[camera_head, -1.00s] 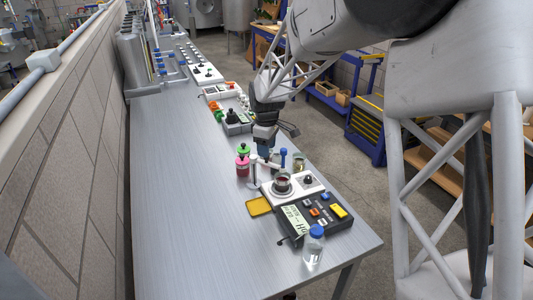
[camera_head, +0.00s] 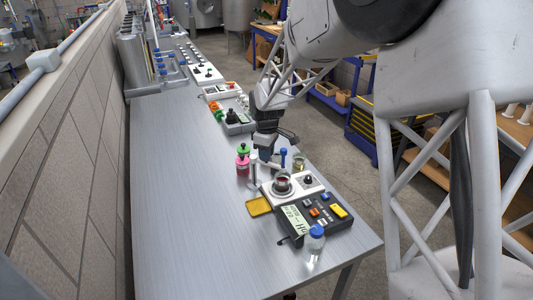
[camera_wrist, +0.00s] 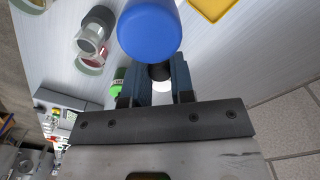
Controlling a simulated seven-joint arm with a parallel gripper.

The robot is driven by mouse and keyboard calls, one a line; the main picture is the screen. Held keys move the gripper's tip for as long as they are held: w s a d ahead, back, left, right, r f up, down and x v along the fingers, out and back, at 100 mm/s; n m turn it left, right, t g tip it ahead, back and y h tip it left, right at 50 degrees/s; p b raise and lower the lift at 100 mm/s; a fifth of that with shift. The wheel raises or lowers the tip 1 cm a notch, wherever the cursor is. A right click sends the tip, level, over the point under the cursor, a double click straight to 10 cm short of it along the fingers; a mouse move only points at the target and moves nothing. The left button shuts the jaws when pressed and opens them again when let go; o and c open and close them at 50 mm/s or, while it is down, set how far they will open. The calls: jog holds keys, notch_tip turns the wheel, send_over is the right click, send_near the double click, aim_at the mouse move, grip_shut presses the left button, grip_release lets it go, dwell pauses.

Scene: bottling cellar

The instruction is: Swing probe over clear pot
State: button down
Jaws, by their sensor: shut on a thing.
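The probe (camera_head: 284,153) has a blue top and hangs from a pale swing arm on a post beside the pH meter. Its large blue cap (camera_wrist: 150,28) fills the top middle of the wrist view. My gripper (camera_head: 265,152) is shut at the swing arm, left of the blue top; its fingers (camera_wrist: 158,88) close on a small dark and white part. A pot with dark red contents (camera_head: 283,185) stands on the white stirrer. A clear glass pot (camera_head: 299,163) stands behind it to the right. Glass pots also show left of the cap in the wrist view (camera_wrist: 90,40).
The pH meter (camera_head: 318,214) and a blue-capped bottle (camera_head: 315,240) are in front. Pink and green-capped bottles (camera_head: 243,163) stand close left of my gripper. The bench's left side is clear.

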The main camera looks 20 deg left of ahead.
dwell(0.4)
jog(key=shift+w+a+n, duration=0.45)
jog(key=shift+w+n, duration=0.4)
jog(key=shift+n, duration=1.5)
jog(key=shift+w+a+n, duration=0.5)
jog(key=shift+w+n, duration=0.4)
jog(key=shift+n, duration=1.5)
jog(key=shift+w+a+n, duration=0.45)
jog(key=shift+w+n, duration=0.4)
jog(key=shift+n, duration=1.5)
jog(key=c, duration=1)
grip_release()
jog(key=shift+o, duration=0.2)
jog(key=shift+r, duration=0.1)
